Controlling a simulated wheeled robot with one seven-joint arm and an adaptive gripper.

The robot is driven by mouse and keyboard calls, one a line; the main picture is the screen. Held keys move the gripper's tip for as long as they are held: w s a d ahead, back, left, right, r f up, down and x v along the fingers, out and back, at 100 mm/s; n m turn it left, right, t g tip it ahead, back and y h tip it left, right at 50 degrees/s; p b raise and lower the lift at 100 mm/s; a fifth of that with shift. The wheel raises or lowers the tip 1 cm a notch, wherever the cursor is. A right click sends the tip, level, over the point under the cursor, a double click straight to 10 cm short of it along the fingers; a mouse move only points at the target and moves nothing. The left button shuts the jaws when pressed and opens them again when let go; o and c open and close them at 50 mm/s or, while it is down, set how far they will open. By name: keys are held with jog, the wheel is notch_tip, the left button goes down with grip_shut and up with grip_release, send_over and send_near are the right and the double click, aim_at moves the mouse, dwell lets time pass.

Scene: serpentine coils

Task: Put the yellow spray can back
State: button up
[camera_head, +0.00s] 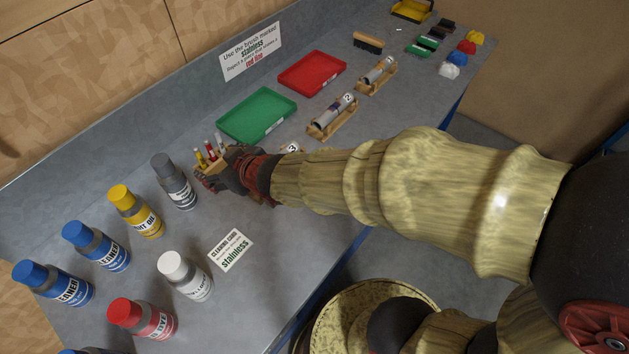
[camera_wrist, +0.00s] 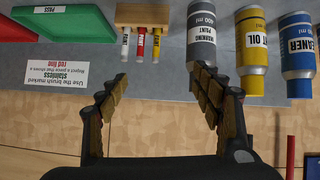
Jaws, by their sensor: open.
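The yellow spray can (camera_head: 136,212), a yellow-capped can with an oil label, stands on the grey counter between a grey-capped can and a blue-capped can. It also shows at the upper right of the wrist view (camera_wrist: 251,48). My gripper (camera_head: 210,178) is beside the grey-capped can (camera_head: 175,181), on the side away from the yellow can. In the wrist view my gripper (camera_wrist: 157,76) has its fingers spread wide with nothing between them. A wooden block with several small tubes (camera_wrist: 141,20) is beyond the fingertips.
Blue-capped (camera_head: 96,246), white-capped (camera_head: 186,276) and red-capped (camera_head: 142,318) cans stand close by. A cleaning card (camera_head: 230,250) lies in front. Green (camera_head: 257,115) and red (camera_head: 312,73) trays and wooden cradles (camera_head: 333,117) lie farther along. A wall backs the counter.

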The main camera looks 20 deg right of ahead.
jog(key=s+d+r+m+h, duration=0.1)
jog(key=s+d+r+h, duration=0.1)
jog(key=d, duration=0.3)
jog(key=s+d+r+m+h, duration=0.1)
jog(key=s+d+r+m, duration=0.15)
jog(key=d, duration=0.35)
jog(key=s+d+r+m+g+h, duration=0.1)
jog(key=s+d, duration=0.3)
jog(key=s, duration=0.4)
jog(key=s+d+r+m+g+h, duration=0.1)
jog(key=s+d+r+m+g, duration=0.1)
jog(key=s+d, duration=0.3)
jog(key=s+g, duration=0.1)
jog(key=s, duration=0.2)
jog(key=shift+s+r, duration=0.4)
